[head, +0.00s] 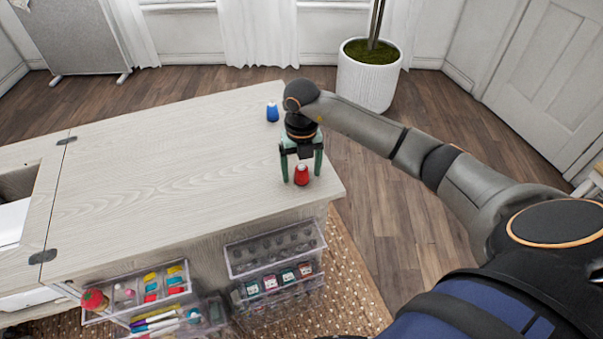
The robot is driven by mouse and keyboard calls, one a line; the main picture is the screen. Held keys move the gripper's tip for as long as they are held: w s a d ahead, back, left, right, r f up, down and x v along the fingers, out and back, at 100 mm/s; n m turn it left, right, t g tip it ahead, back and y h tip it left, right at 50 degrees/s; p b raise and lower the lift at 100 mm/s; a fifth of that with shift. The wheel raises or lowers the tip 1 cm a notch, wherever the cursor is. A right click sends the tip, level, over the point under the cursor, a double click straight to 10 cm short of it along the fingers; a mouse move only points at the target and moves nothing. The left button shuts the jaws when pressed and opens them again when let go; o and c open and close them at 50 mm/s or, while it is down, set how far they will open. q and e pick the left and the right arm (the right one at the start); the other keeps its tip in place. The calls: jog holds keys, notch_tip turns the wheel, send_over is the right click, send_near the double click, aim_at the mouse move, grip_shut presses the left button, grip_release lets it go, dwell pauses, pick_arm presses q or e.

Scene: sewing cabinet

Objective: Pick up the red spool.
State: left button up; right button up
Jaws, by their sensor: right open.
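The red spool (301,176) stands upright on the pale wooden cabinet top (170,180), close to its right front corner. My right gripper (302,172) points down over it, with one green finger on each side of the spool. The jaws are open, and a gap shows between the fingers and the spool. The spool's base appears to rest on the wood. My left gripper is not in view.
A blue spool (272,112) stands behind, near the back right edge. Clear bins (275,250) and a tray of sewing supplies (140,296) hang on the cabinet's front. The middle of the top is clear. A potted plant (367,78) stands on the floor behind.

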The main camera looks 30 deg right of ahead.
grip_shut()
dwell(0.7)
